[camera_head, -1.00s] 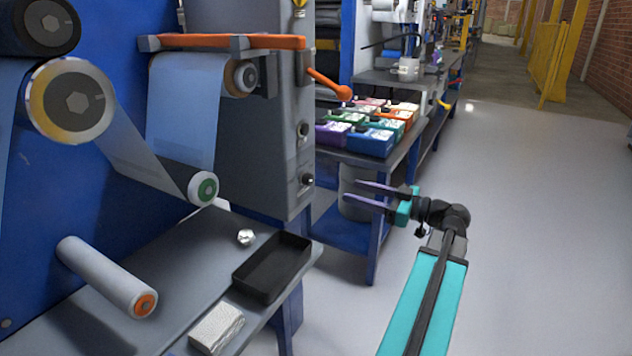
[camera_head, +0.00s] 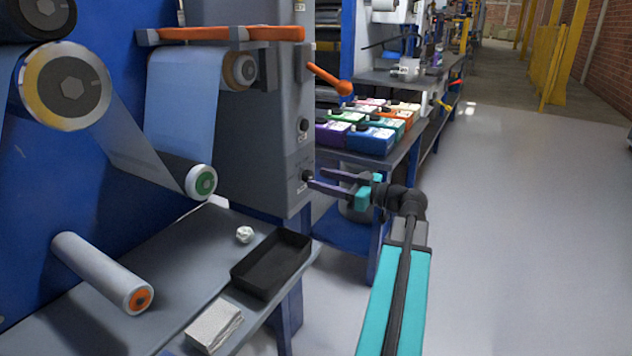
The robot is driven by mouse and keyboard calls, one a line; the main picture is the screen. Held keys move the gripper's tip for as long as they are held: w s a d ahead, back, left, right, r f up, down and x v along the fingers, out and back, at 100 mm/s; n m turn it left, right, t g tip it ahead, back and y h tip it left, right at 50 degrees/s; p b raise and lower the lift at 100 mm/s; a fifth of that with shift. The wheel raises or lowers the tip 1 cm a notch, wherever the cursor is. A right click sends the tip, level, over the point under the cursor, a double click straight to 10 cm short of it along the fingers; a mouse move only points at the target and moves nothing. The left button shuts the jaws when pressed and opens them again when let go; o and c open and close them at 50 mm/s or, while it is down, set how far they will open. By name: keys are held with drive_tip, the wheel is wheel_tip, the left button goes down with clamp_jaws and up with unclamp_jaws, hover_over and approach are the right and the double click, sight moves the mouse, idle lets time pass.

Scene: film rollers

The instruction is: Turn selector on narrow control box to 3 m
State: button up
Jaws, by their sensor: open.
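The tall grey cabinet (camera_head: 245,140) has a narrow right-hand face with two small dark knobs. The upper knob (camera_head: 303,125) sits at mid height and the lower knob (camera_head: 307,176) sits near the bottom. Small pale labels are by the knobs, but I cannot read any mark or setting. My gripper (camera_head: 317,179) is open, its two dark fingers pointing left at the lower knob. The fingertips are very close to this knob; I cannot tell whether they touch it.
An orange lever (camera_head: 328,79) juts out above the knobs. A black tray (camera_head: 270,265), a crumpled ball (camera_head: 244,234) and a white block (camera_head: 214,327) are on the grey shelf below. Coloured boxes (camera_head: 370,138) stand behind my gripper. The floor at right is clear.

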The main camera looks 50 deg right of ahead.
sight(308, 176)
drive_tip(key=shift+x, duration=1.45)
drive_tip(key=c, duration=1.1)
